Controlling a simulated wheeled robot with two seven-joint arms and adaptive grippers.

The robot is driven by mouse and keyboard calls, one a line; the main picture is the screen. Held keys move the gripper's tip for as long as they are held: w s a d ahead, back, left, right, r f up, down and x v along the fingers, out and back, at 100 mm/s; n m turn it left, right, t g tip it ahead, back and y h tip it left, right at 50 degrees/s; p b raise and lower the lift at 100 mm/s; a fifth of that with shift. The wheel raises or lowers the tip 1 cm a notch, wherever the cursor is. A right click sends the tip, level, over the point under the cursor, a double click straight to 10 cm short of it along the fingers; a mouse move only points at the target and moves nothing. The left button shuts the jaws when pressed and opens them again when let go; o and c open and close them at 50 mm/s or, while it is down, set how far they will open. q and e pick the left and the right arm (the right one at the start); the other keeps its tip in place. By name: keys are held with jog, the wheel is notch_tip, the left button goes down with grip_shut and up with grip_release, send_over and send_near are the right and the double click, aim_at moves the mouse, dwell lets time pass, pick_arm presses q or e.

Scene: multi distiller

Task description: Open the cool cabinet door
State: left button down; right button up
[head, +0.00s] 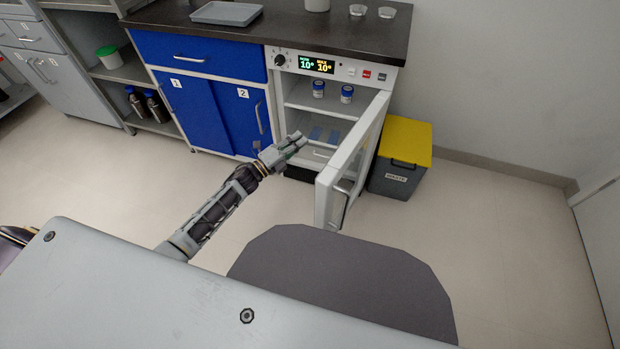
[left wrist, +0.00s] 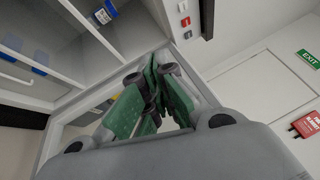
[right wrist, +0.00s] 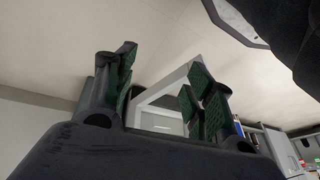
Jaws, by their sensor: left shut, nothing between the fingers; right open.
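The cool cabinet (head: 320,95) stands under the dark counter, with a lit display showing 10° twice. Its white door (head: 352,165) is swung wide open to the right, and its handle (head: 340,203) is on the outer face near the free edge. My left gripper (head: 299,140) is shut and empty, beside the inner side of the door at the cabinet opening. Its green finger pads (left wrist: 148,100) are together in the left wrist view. My right gripper (right wrist: 160,95) is open and empty; it is not visible in the head view.
A yellow-lidded waste bin (head: 405,145) stands right of the cabinet. Blue cupboards (head: 205,110) are to the left. The floor in front is clear.

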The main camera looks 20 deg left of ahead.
pick_arm(q)
notch_tip(320, 180, up, 4)
jog(key=s+d+m+g+h+b, duration=0.25)
jog(key=m+g+h, duration=0.4)
jog(key=m, duration=0.55)
jog(key=s+a+m+g+b, duration=0.1)
jog(key=s+a+m+g, duration=0.2)
jog(key=s+m+g, duration=0.2)
jog(key=s+a+m+g+b, duration=0.2)
jog(key=s+a+m+g, duration=0.2)
jog(key=m+g, duration=0.5)
jog(key=s+m, duration=0.1)
jog(key=m, duration=0.3)
jog(key=shift+r+g, duration=0.2)
jog(key=shift+g, duration=0.15)
pick_arm(e)
jog(key=a+r+t, duration=0.1)
jog(key=a+r+y, duration=0.1)
jog(key=r, duration=0.1)
jog(key=shift+w+a+t, duration=0.25)
jog(key=shift+w+t, duration=0.15)
pick_arm(q)
jog(key=shift+d, duration=0.1)
